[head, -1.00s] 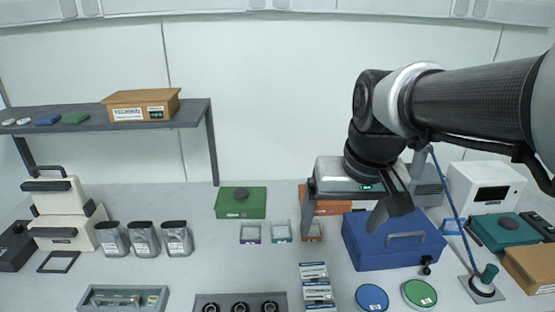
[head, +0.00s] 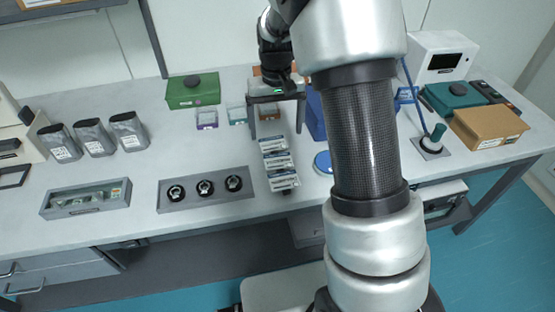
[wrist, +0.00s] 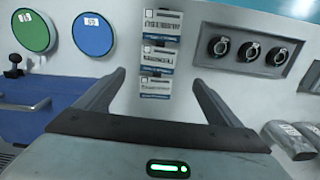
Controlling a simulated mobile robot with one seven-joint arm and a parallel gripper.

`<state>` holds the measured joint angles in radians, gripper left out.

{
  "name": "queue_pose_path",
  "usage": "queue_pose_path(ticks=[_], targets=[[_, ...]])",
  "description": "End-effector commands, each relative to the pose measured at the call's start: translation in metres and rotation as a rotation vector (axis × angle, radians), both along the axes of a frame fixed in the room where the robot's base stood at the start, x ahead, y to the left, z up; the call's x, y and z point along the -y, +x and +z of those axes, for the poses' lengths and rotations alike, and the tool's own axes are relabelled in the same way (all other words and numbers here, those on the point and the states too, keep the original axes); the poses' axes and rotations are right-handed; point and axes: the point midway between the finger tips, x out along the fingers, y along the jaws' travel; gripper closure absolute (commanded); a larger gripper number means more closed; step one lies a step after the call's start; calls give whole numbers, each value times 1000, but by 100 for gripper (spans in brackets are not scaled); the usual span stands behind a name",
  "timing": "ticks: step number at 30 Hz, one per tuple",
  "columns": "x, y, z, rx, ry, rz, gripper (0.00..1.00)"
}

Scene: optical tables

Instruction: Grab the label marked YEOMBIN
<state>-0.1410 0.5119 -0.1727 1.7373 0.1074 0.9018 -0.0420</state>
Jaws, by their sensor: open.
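Three white-and-blue printed labels lie in a column on the table: a far one (head: 274,145), a middle one (head: 279,160) and a near one (head: 284,181). In the wrist view they run from top (wrist: 161,22) through middle (wrist: 158,56) to bottom (wrist: 155,87). Their print is too small and blurred for me to tell which reads YEOMBIN. My gripper (head: 276,127) is open and empty, just beyond the far label. In the wrist view my gripper (wrist: 159,78) has its fingers apart, with the bottom label between them in the picture.
A grey tray with black round parts (head: 205,188) lies left of the labels. A blue disc (wrist: 93,34) and a green disc (wrist: 33,32) lie on the other side. A blue case (wrist: 35,110) stands close by. Small open boxes (head: 207,119) stand behind.

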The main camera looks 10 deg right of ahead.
Motion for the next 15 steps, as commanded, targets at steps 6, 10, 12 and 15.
queue_pose_path(ticks=[6, 10, 12, 15], targets=[[0, -1, -41, -3, -1, -1, 12], [0, -1, -50, -1, 0, -1, 12], [0, -1, -53, -1, 0, -1, 12], [2, -3, -64, -4, 0, -1, 12]])
